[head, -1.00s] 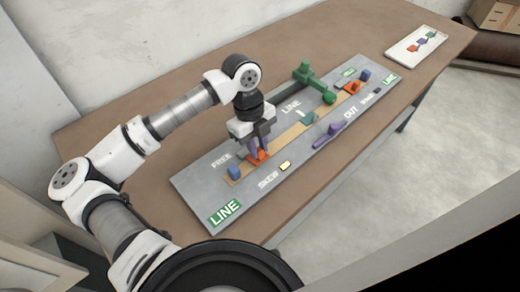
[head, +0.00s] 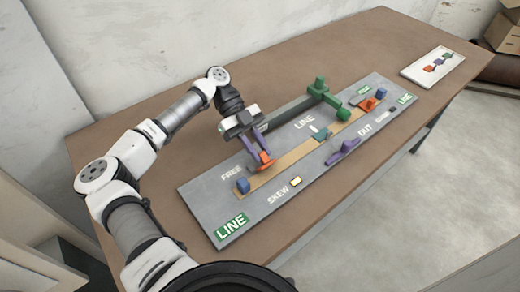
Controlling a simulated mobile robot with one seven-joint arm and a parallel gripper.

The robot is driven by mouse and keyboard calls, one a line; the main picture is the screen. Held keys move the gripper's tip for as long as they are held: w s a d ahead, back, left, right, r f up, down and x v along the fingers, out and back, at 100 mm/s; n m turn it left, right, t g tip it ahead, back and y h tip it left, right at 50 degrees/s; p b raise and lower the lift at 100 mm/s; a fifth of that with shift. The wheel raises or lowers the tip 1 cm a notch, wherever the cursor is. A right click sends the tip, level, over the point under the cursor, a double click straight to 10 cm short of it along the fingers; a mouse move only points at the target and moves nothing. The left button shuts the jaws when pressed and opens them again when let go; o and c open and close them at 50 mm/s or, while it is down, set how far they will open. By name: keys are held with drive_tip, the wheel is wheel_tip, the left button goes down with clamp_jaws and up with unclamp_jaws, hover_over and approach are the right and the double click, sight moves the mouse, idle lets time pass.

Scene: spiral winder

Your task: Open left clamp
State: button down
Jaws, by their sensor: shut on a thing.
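The left clamp is an orange piece (head: 264,163) near the left end of the tan strip on the grey board. My gripper (head: 260,153) comes down on it from above, tilted, and is shut on it. Two purple finger-like parts meet the orange piece; whether they belong to my gripper or to the clamp I cannot tell. The orange piece looks tilted, with its upper edge raised. Its underside is hidden. A similar orange clamp (head: 369,104) sits at the right end of the strip, apart from my gripper.
A blue block (head: 242,185) is close left of the clamp. A green post with a bar (head: 320,88) stands behind the strip. A purple piece (head: 345,150) lies near "OUT". A white tray (head: 433,62) is at the far right. The brown table (head: 150,130) is clear at left.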

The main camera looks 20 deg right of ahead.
drive_tip(key=shift+w+f+g, duration=0.1)
drive_tip(key=shift+w+g, duration=0.1)
drive_tip(key=shift+g, duration=0.2)
drive_tip(key=c, duration=1.3)
unclamp_jaws()
drive_tip(key=shift+a, duration=0.1)
drive_tip(key=shift+p+v, duration=0.75)
drive_tip(key=shift+v, duration=5.25)
drive_tip(key=shift+a+f, duration=0.1)
